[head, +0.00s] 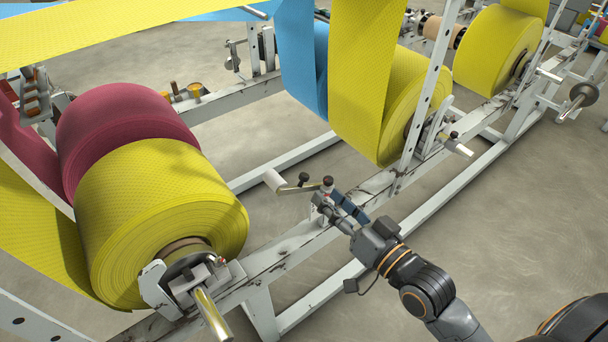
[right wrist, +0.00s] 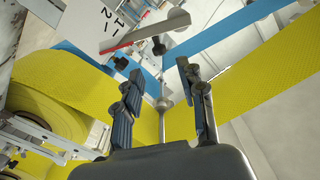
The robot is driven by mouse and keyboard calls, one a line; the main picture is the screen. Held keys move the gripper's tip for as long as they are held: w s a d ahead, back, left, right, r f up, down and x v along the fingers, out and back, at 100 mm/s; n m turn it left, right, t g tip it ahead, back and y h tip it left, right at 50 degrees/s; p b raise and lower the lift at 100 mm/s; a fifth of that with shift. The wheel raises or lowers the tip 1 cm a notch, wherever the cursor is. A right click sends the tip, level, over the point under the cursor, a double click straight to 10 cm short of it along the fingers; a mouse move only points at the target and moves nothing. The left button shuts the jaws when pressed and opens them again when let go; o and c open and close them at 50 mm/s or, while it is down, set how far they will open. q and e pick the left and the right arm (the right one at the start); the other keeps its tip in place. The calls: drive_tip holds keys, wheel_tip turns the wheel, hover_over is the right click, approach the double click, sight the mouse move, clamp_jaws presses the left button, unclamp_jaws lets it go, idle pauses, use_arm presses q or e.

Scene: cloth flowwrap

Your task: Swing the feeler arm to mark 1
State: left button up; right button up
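The feeler arm (head: 298,188) is a light bar on the machine's white rail, with a pale roller (head: 274,180) at its left end and dark knobs. In the right wrist view the feeler arm (right wrist: 145,35) shows as a grey bar with a red edge. It lies across a white scale plate (right wrist: 88,28) printed with 1 and 2; its red end is nearer the 2. My right gripper (head: 336,208) is at the rail, close to the arm's right end. In the right wrist view its fingers (right wrist: 162,92) are apart, with a ball-ended rod (right wrist: 165,104) appearing between them. My left gripper is not in view.
A large yellow roll (head: 155,215) and a maroon roll (head: 120,125) stand on the left. More yellow rolls (head: 495,50) and a blue web (head: 305,65) are behind. An upright perforated post (head: 425,95) rises from the rail (head: 375,185) near my right arm. Open floor lies at the front right.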

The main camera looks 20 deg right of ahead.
sight(305, 174)
drive_tip(key=x, duration=0.9)
drive_tip(key=shift+c, duration=0.2)
drive_tip(key=shift+s, duration=0.1)
clamp_jaws()
drive_tip(key=shift+f, duration=0.1)
